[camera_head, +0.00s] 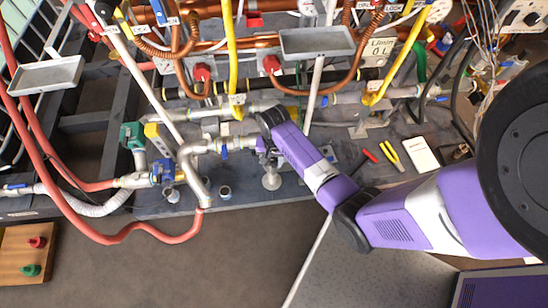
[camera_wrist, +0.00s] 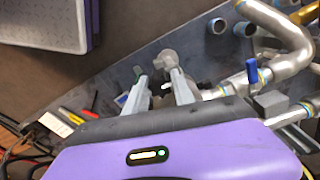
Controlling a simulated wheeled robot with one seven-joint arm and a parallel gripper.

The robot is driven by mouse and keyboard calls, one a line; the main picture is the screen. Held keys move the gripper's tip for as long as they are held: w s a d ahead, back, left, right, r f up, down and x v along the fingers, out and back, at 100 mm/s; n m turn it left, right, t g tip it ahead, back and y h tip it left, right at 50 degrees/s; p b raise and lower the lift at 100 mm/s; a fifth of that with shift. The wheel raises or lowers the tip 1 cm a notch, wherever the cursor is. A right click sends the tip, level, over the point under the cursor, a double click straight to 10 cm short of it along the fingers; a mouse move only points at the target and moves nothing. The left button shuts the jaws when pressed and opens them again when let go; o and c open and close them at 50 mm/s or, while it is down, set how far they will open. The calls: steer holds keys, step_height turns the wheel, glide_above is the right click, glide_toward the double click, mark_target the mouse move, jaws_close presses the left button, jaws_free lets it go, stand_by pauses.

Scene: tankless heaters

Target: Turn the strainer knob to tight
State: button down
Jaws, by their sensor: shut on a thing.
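The strainer knob is a grey metal round piece (camera_head: 271,181) below the pipe run in the head view. In the wrist view the knob (camera_wrist: 164,59) shows at the fingertips. My gripper (camera_head: 267,160) reaches in from the right, its fingers just above the knob's visible round end in the head view. In the wrist view my gripper (camera_wrist: 155,76) has its two fingers on either side of the knob's stem, shut on it. The fingers hide part of the stem. I cannot read any tight mark.
A bent silver pipe (camera_head: 190,165) and a blue valve handle (camera_head: 224,153) are close on the left. Pliers (camera_head: 391,156), a red-handled tool (camera_head: 370,156) and a white card (camera_head: 419,154) lie to the right. The floor (camera_head: 235,255) in front is open.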

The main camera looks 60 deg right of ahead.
steer(key=m+p, duration=0.2)
steer(key=m, duration=0.2)
steer(key=shift+r, duration=0.15)
steer(key=m+p, duration=0.2)
steer(key=m, duration=0.2)
steer(key=shift+m, duration=0.4)
steer(key=m+p, duration=0.1)
steer(key=m, duration=0.3)
steer(key=shift+p, duration=0.35)
steer(key=shift+m+p, duration=0.45)
steer(key=shift+m, duration=1.55)
steer(key=shift+d, duration=0.1)
steer(key=c, duration=1.1)
jaws_free()
steer(key=shift+o, duration=0.2)
